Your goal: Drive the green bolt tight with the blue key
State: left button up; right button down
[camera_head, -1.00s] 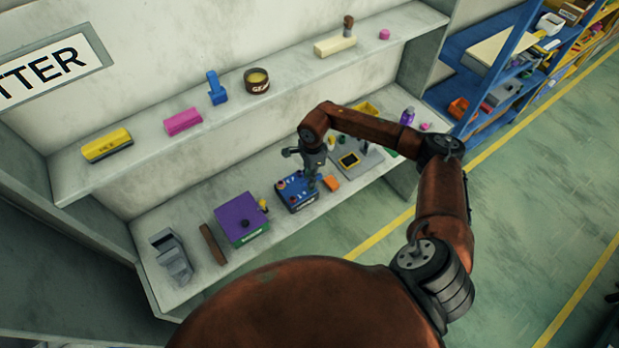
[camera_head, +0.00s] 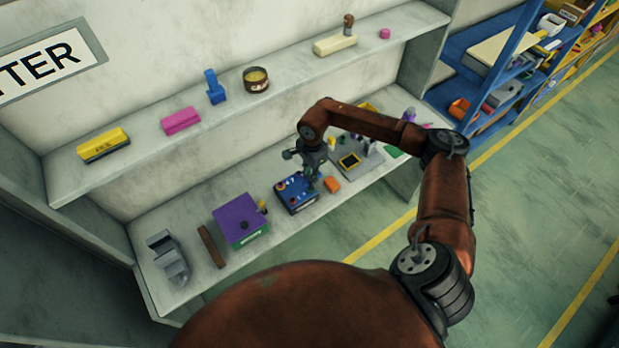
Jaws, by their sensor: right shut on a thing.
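A blue block (camera_head: 297,204) with small coloured bolt heads on top stands on the lower shelf. My right gripper (camera_head: 314,179) points down at its right rear edge. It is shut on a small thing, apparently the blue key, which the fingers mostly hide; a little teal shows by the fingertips. The green bolt cannot be made out for certain, and I cannot tell if the held thing touches a bolt. My left gripper is not in view.
A purple box (camera_head: 237,214), a brown bar (camera_head: 211,246) and a grey stepped stand (camera_head: 168,259) are left on the lower shelf (camera_head: 190,290). An orange block (camera_head: 332,184) and a grey plate fixture (camera_head: 349,161) are close on the right. The upper shelf (camera_head: 290,80) overhangs behind.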

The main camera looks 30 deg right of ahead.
jog(key=shift+r+p, duration=0.6)
jog(key=shift+r, duration=1.2)
notch_tip(320, 180, up, 6)
jog(key=p, duration=0.2)
jog(key=s+a+f+n+b, duration=0.2)
jog(key=s+a+n+b, duration=0.5)
jog(key=n, duration=0.9)
jog(key=shift+s+a+n+g+h+b, duration=0.35)
jog(key=shift+s+a, duration=0.9)
jog(key=shift+a, duration=0.45)
